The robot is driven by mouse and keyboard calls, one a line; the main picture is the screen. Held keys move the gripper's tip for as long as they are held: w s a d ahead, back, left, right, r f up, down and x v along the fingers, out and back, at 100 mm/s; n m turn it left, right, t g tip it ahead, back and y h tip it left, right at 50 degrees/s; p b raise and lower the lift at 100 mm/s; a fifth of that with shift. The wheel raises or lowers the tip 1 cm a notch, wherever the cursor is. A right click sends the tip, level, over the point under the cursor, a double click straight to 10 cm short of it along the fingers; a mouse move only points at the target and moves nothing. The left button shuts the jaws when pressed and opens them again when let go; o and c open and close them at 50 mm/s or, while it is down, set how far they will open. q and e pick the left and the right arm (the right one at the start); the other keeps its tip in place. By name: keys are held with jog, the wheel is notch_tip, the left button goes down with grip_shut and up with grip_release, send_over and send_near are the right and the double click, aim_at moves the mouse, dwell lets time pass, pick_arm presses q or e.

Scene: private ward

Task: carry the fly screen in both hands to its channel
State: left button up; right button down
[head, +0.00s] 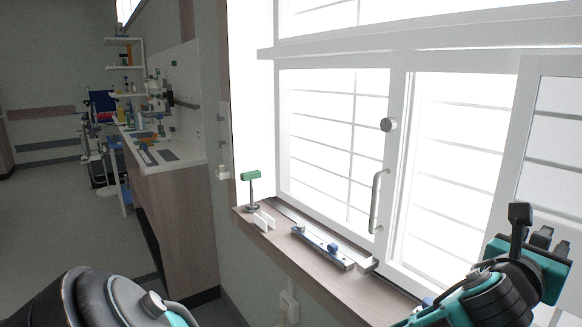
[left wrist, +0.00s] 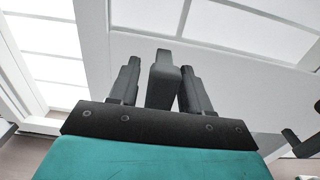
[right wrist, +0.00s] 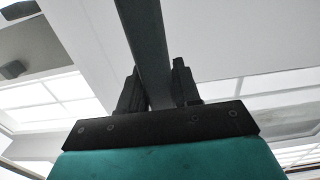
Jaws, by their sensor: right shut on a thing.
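My left gripper (head: 540,240) is at the lower right of the head view, in front of the window. In the left wrist view its fingers (left wrist: 160,85) stand apart on either side of a dark piece (left wrist: 165,75), with a narrow gap at its left. My right gripper (right wrist: 158,90) is shut on a long dark bar (right wrist: 148,45), which runs out of the top of its view. I cannot tell if this bar is the fly screen's edge; no whole screen is plain. A narrow rail (head: 295,217) at the window's foot may be the channel.
The wooden sill (head: 300,272) bears a blue-trimmed bar (head: 322,248), a green-topped stand (head: 250,177) and a white block (head: 263,221). The window handle (head: 376,202) juts out. A cluttered counter (head: 180,167) stands at left; the floor (head: 60,220) beyond is open.

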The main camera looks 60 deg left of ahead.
pick_arm(q)
jog(key=shift+o, duration=1.1)
pick_arm(e)
jog(key=shift+r, duration=0.15)
jog(key=c, duration=0.7)
grip_release()
pick_arm(q)
jog(key=shift+s, duration=0.25)
pick_arm(e)
jog(key=shift+s, duration=0.25)
